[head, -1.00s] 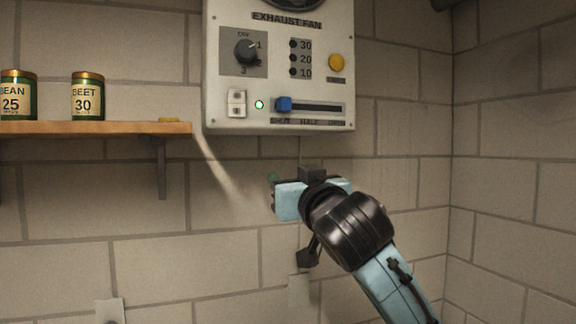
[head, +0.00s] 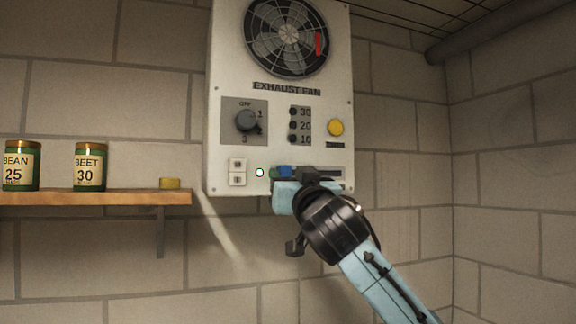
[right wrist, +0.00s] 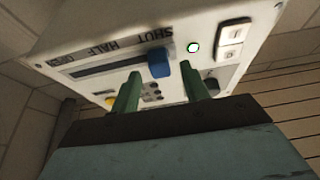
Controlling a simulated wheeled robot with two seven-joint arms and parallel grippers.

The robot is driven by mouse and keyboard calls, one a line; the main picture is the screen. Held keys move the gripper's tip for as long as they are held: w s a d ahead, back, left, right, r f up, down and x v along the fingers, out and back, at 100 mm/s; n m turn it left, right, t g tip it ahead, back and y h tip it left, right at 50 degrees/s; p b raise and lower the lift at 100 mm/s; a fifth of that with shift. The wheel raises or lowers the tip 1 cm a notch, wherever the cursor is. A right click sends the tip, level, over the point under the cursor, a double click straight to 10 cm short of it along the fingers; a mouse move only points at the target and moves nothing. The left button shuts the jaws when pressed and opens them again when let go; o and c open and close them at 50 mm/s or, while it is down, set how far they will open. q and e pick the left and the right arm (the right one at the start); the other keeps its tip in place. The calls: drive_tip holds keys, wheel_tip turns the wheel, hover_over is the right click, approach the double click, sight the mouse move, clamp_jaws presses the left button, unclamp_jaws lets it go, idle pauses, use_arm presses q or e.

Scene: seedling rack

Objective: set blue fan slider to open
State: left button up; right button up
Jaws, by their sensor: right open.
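The blue fan slider (head: 283,171) is at the left end of its slot on the white exhaust fan panel (head: 222,70). In the right wrist view the blue slider (right wrist: 160,63) is at the SHUT end, with HALF and a third, partly readable label along the slot. My right gripper (right wrist: 160,88) is open, its two green fingers pointing at the panel on either side of the slider's line. The slider appears between them, but I cannot tell whether they touch it. In the head view the gripper body covers part of the slot. My left gripper is out of view.
The panel also has a dark knob (head: 247,121), a yellow button (head: 335,128), white switches (head: 237,172) and a lit green lamp (head: 260,173).

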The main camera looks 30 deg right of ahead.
drive_tip(key=shift+w+d+r, duration=0.15)
drive_tip(key=shift+w+r, duration=0.1)
drive_tip(key=shift+w, duration=0.4)
clamp_jaws()
